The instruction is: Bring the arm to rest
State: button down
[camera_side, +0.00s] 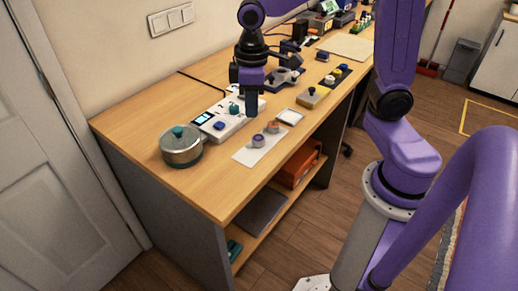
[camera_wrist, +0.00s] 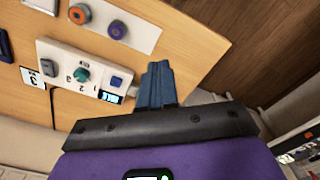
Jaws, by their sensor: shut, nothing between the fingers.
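My gripper (camera_side: 252,106) is above the workbench (camera_side: 205,183), pointing down beside a white control box (camera_side: 226,123). Its dark blue fingers are together with nothing between them, as the wrist view (camera_wrist: 156,84) also shows. The box carries a teal knob (camera_wrist: 82,75), a blue button (camera_wrist: 116,81) and a small lit display (camera_wrist: 109,96). In the side view my fingers overlap the box's right part; I cannot tell how high they are above it.
A white sheet (camera_side: 258,150) with a purple and an orange round piece lies in front. Other devices stand farther back. Bare wood shows at the bench's front left.

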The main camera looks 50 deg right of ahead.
jog(key=s+d+f+n, duration=0.1)
jog(key=s+n, duration=0.4)
jog(key=s, duration=1.3)
jog(key=shift+s+d+f, duration=0.2)
jog(key=shift+d, duration=0.25)
